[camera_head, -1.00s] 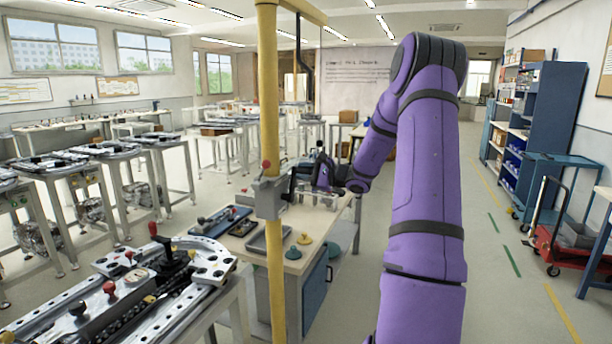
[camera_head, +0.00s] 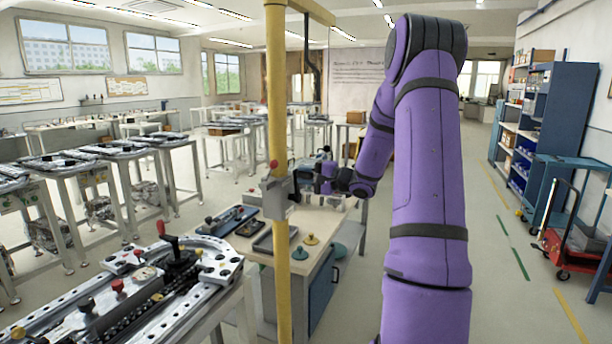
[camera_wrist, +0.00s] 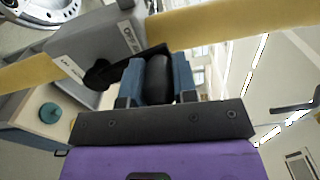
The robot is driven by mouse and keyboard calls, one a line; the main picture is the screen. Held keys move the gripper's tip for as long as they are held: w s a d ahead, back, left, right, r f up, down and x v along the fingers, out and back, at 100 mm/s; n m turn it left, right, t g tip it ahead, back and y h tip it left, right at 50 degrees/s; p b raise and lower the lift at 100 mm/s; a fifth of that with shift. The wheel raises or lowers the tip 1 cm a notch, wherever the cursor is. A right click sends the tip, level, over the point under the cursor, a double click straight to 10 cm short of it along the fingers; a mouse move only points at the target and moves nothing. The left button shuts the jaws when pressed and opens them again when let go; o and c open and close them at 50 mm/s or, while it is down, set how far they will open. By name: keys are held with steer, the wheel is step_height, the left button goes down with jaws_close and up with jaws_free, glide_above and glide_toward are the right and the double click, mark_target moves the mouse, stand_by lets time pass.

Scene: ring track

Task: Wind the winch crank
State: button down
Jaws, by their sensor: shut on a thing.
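The winch (camera_head: 277,197) is a grey box fixed to a yellow post, with a small red knob on top. In the wrist view its grey housing (camera_wrist: 88,48) fills the upper left and carries a white label. A black crank arm (camera_wrist: 137,57) runs from the housing to a black cylindrical handle (camera_wrist: 159,78). My gripper (camera_wrist: 157,82) is shut on this handle, with one blue finger on each side of it. In the head view my gripper (camera_head: 323,176) is small, just right of the winch; the handle is hard to make out there.
A table with a metal track (camera_head: 120,290) is at the front left. A red cart (camera_head: 570,250) and blue shelves (camera_head: 560,120) are at right. The floor between is clear.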

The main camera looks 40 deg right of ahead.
stand_by(0.3)
steer(key=c, duration=0.9)
jaws_free()
steer(key=v, duration=1.1)
